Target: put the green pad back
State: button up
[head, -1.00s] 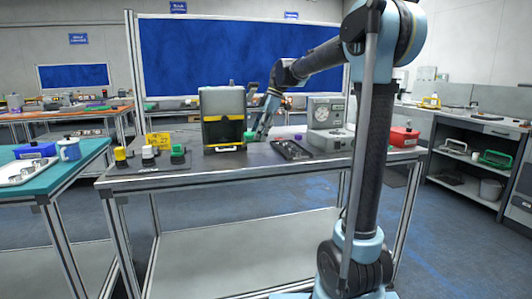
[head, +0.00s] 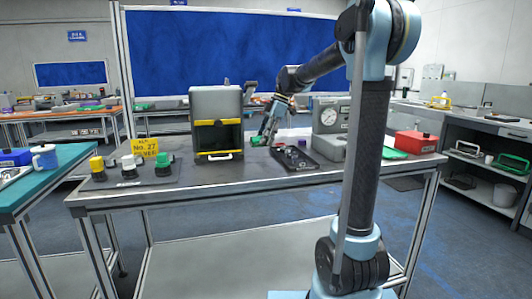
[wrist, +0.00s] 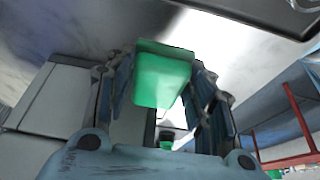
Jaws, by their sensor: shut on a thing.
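My gripper (head: 267,136) is at the back of the grey workbench (head: 150,198), between the grey box with yellow bands (head: 214,104) and the black tray (head: 310,165). In the wrist view my gripper (wrist: 160,88) is shut on the green pad (wrist: 160,80), a bright green block held between the two fingers. The pad also shows as a small green patch at the fingertips in the head view (head: 264,141). It is too small there to tell whether it touches the bench.
A black base with yellow, white and green knobs (head: 162,160) stands at the left by a yellow sign (head: 144,148). A grey device with a dial (head: 329,116) and a red box (head: 415,142) stand at the right. The bench front is clear.

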aim_at(266, 158)
jog(key=shift+w+d+f, duration=0.1)
jog(key=shift+d+f, duration=0.15)
jog(key=shift+f, duration=2.4)
jog(key=o, duration=1.3)
jog(key=shift+f, duration=0.1)
jog(key=v, duration=1.2)
